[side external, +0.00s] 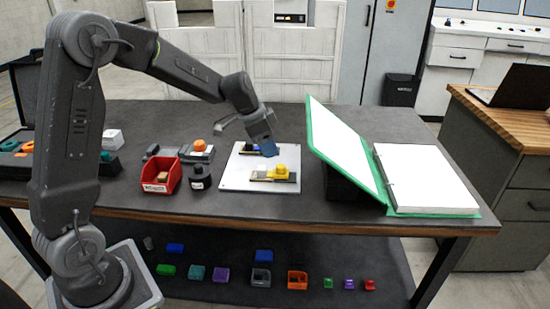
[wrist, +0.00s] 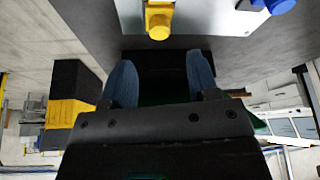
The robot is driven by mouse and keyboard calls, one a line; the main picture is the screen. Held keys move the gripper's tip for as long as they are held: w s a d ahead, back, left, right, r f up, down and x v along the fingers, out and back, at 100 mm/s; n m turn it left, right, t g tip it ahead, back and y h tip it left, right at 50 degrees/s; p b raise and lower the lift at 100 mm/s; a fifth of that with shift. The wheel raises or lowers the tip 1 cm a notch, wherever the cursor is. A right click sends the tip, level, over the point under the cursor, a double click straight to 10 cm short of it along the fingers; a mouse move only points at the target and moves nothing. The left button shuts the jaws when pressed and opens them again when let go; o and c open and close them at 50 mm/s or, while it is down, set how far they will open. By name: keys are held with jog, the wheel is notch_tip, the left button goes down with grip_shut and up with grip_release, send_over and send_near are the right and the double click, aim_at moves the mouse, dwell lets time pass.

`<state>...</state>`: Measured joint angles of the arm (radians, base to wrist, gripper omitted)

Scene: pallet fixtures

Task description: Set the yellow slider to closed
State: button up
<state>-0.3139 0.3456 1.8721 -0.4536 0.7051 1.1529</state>
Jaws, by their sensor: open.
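The yellow slider (side external: 282,171) sits toward the right end of its rail on the front part of a white plate (side external: 236,175). In the wrist view a yellow knob (wrist: 158,20) shows at the top edge, ahead of my fingers. My gripper (side external: 269,149) is above the plate, behind and a little left of the yellow slider, apart from it. In the wrist view my gripper (wrist: 161,80) is open, with its two blue fingers spread and nothing visible between them. A blue part (wrist: 281,5) shows at the top right there. It is partly hidden by my gripper in the side view.
A red bin (side external: 160,176), a dark round container (side external: 200,178) and an orange-knobbed fixture (side external: 199,149) stand left of the plate. An open green binder (side external: 342,148) rises close on the right. Bare table lies in front of the plate.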

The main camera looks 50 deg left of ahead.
jog(key=v, duration=0.6)
jog(key=shift+r, duration=0.2)
jog(key=shift+s+a, duration=0.1)
jog(key=shift+s, duration=0.05)
jog(key=s+d+r+n+t+y, duration=0.1)
jog(key=s+d+n, duration=0.2)
jog(key=s, duration=0.9)
jog(key=s+d+r+n+y, duration=0.1)
jog(key=s+d+r+n, duration=0.1)
jog(key=s+d, duration=0.6)
jog(key=s+n, duration=0.1)
jog(key=s, duration=0.3)
jog(key=shift+s+d+r+t, duration=0.15)
jog(key=shift+s+d+t, duration=0.1)
jog(key=shift+d+t, duration=0.15)
dwell(0.8)
